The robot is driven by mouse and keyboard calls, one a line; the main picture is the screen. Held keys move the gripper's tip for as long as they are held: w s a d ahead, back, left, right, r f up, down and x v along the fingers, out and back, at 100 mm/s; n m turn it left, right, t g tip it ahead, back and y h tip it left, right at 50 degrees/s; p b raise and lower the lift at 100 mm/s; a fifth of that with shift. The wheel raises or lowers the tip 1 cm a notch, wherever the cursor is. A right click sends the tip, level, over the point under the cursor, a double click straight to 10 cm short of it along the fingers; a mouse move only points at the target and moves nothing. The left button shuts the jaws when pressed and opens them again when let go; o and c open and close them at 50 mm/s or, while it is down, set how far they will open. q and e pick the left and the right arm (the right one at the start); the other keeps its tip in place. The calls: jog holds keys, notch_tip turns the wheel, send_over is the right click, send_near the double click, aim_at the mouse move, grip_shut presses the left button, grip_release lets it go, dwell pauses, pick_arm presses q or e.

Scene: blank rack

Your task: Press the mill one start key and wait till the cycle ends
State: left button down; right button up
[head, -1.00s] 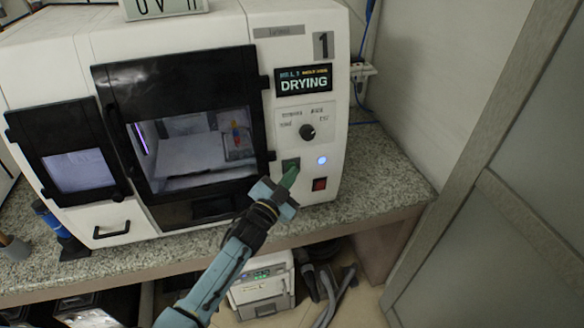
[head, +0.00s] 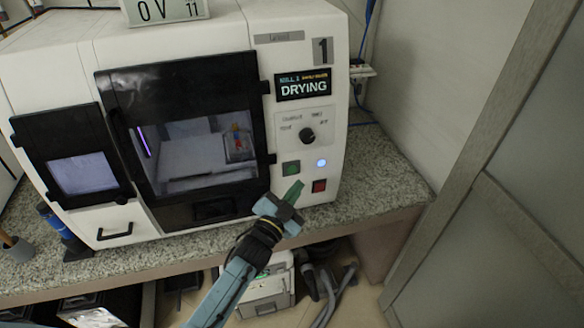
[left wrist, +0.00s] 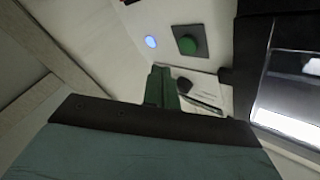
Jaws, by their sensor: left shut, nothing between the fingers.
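Mill one (head: 230,30) is a white machine marked 1 on the granite counter. Its display (head: 303,84) reads DRYING. The green start key (head: 291,168) is on the right of its front, in plain sight; it also shows in the left wrist view (left wrist: 188,45). A blue-white lamp (head: 321,163) is lit beside it, and a red key (head: 319,186) sits below. My left gripper (head: 294,190) is shut and empty, with its green fingertips just below the green key and apart from it. It also shows in the left wrist view (left wrist: 160,85). My right gripper is not in view.
The mill's black-framed door (head: 180,125) is closed, with a lit chamber behind its window. A dark knob (head: 307,135) sits above the keys. A grey cabinet door (head: 530,220) stands at the right. Granite counter (head: 385,175) is free right of the mill.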

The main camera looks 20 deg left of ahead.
pick_arm(q)
jog(key=shift+s+d+p, duration=0.3)
jog(key=shift+s+d, duration=0.3)
jog(key=shift+s, duration=0.25)
jog(key=s+a+f+n+g+y+b, duration=0.1)
jog(key=s+f+g+b, duration=0.15)
jog(key=s+f, duration=0.6)
jog(key=s+a+f+n+g+b, duration=0.15)
jog(key=s+f+g, duration=0.25)
jog(key=f, duration=1)
jog(key=s+a+f+n+g+y+b, duration=0.1)
jog(key=s+f+g, duration=0.35)
jog(key=f, duration=0.75)
jog(key=s+a+f+n+g+b, duration=0.1)
jog(key=s+f, duration=0.4)
jog(key=s, duration=0.5)
jog(key=s+a+f+n+g+y+b, duration=0.1)
jog(key=s+a+f+g, duration=0.2)
jog(key=s, duration=0.7)
jog(key=s+a+f+n+g+b, duration=0.1)
jog(key=s+a+f+g, duration=0.1)
jog(key=s+f, duration=0.5)
jog(key=s, duration=0.4)
jog(key=shift+a+f+g+y, duration=0.2)
jog(key=shift+g+y, duration=0.1)
jog(key=shift+g, duration=0.1)
jog(key=shift+d, duration=0.1)
